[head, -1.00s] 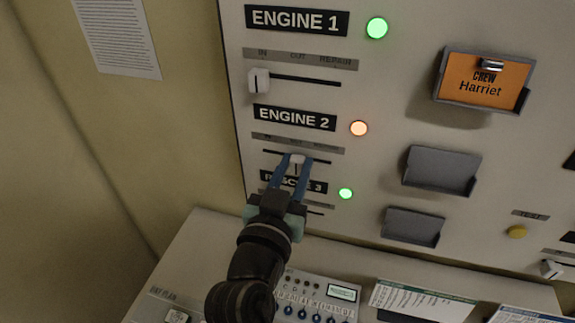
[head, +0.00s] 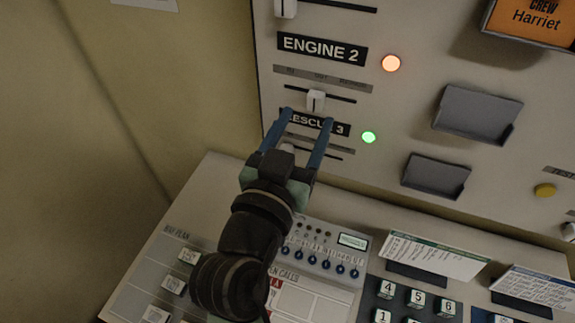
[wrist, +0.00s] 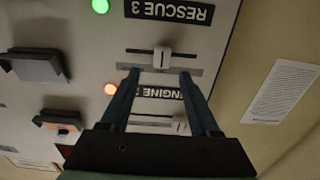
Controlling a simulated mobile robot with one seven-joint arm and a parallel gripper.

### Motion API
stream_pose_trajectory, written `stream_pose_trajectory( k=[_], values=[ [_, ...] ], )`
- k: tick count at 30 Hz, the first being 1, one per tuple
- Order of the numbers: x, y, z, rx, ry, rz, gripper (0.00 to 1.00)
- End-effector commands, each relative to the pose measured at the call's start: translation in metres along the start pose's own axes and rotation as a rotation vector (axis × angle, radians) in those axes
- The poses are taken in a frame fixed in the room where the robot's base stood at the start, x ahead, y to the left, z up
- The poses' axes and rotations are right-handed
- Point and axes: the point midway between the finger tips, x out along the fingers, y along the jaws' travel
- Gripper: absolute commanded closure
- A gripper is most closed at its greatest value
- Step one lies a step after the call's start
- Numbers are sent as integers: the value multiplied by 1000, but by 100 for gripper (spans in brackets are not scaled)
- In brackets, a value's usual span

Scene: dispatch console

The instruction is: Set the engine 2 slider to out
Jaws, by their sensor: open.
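The ENGINE 2 label (head: 322,48) is on the upright panel, with its slider below. The slider's white knob (head: 316,100) stands near the middle of its dark track, roughly under the middle word of the small label strip (head: 322,79). My gripper (head: 307,117) is open and empty, its blue fingers spread just below and in front of the knob. In the wrist view the knob (wrist: 162,57) shows beyond and between the fingertips (wrist: 160,72), apart from both. The fingers partly cover the RESCUE 3 label (head: 328,125).
An orange lamp (head: 391,63) is lit beside ENGINE 2 and a green lamp (head: 369,137) beside RESCUE 3. The engine 1 knob (head: 286,8) is above. Grey card holders (head: 477,113) jut from the panel at right. A sloped desk (head: 215,190) with buttons lies below.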

Motion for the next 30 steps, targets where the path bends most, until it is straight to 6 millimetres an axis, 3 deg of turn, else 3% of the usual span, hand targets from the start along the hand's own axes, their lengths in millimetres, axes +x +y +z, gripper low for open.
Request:
stream_pose_trajectory(
  k=[6,12,30],
  values=[
    [-44,0,5,1,1,-3,38],
    [-70,1,2,1,-1,-2,38],
    [-77,1,0,2,0,1,38]
  ],
)
